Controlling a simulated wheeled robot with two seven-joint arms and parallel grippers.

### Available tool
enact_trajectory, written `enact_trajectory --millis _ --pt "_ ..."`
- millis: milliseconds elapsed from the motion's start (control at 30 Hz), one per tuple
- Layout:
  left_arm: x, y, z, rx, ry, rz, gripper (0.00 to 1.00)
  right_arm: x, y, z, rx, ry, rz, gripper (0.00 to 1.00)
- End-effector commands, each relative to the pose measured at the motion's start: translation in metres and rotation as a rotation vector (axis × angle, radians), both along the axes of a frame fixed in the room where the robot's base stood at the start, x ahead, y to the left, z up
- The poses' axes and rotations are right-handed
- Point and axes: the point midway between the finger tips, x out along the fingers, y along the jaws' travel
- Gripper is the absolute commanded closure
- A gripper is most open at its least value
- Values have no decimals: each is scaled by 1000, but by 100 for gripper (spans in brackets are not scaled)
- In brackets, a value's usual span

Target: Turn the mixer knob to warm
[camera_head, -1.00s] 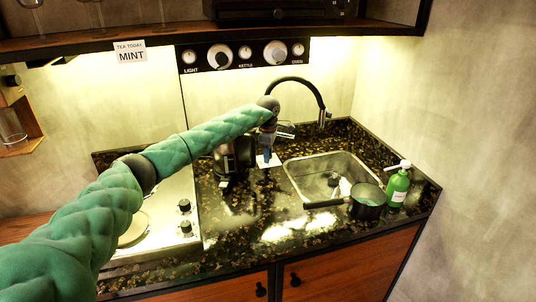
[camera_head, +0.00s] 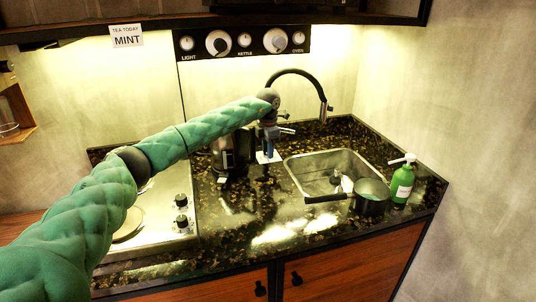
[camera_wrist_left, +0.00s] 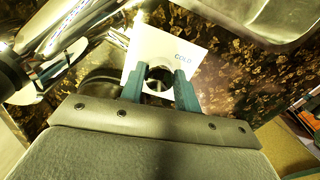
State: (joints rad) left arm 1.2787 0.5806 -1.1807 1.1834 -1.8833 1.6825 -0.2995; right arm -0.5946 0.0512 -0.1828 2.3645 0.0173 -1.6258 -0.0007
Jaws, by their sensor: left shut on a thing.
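The mixer knob (camera_wrist_left: 158,76) is a small shiny round part in front of a white card (camera_wrist_left: 158,48) in the left wrist view. The card reads "COLD"; I cannot see a warm mark. My left gripper (camera_wrist_left: 160,88) has its two blue-green fingers on either side of the knob and is shut on it. The gripper mostly hides the knob there. The right gripper is in neither view.
A black arched tap (camera_head: 297,71) stands behind the steel sink (camera_head: 310,163). A dark pot (camera_head: 371,204) sits at the sink's front right, beside a green soap bottle (camera_head: 402,187). A dark kettle (camera_head: 224,158) stands left of the gripper. A hob (camera_head: 155,215) lies further left.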

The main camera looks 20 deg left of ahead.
Motion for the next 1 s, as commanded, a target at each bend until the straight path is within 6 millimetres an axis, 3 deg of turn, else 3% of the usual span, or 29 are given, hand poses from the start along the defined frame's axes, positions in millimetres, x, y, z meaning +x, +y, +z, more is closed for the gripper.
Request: enact_trajectory --millis 233,633,1000 --pt "1 1 1 -1 -4 159 91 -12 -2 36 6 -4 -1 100" --pt "1 1 2 -2 -4 338 91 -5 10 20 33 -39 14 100" --pt "1 1 3 -1 -3 386 91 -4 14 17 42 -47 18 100"
